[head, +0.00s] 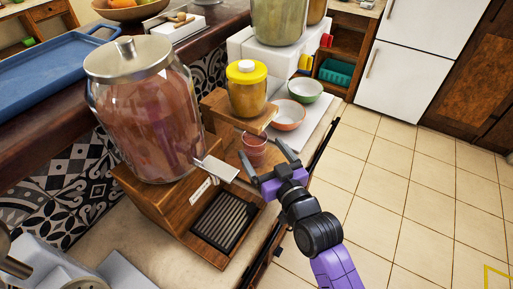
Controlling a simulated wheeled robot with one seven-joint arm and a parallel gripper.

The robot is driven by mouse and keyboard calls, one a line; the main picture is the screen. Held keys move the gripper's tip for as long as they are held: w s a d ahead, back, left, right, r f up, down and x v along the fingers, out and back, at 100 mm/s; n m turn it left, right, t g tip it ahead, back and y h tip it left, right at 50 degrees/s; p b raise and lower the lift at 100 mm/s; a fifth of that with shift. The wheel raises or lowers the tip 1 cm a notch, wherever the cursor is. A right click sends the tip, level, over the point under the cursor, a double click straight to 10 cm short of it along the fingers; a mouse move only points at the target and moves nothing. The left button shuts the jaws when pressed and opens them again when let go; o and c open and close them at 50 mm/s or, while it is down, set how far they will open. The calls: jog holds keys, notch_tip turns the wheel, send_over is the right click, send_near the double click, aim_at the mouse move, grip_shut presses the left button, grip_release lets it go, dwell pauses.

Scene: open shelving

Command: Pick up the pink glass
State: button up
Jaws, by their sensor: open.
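The pink glass (253,152) is a small reddish-pink tumbler. It stands upright on a wooden surface beside the large drink dispenser and in front of a wooden stand. My gripper (264,158) is open, with its fingers spread. In the picture one fingertip is at the lower left of the glass and the other is to its right. The glass appears between or just beyond the fingertips, and I cannot tell whether they touch it. No part of the gripper covers the glass's rim.
A large dispenser (148,115) with a silver lid and tap stands close at left. An orange bowl (289,115) and a green bowl (305,90) stand to the right. Open tiled floor (400,190) lies right.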

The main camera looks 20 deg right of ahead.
jog(key=w, duration=0.2)
jog(key=w+p, duration=0.1)
jog(key=w, duration=0.1)
jog(key=shift+w+a+r, duration=0.15)
jog(key=shift+w+a, duration=0.05)
jog(key=shift+w, duration=0.3)
jog(key=shift+c, duration=0.2)
jog(key=c, duration=1.5)
jog(key=shift+c, duration=1.3)
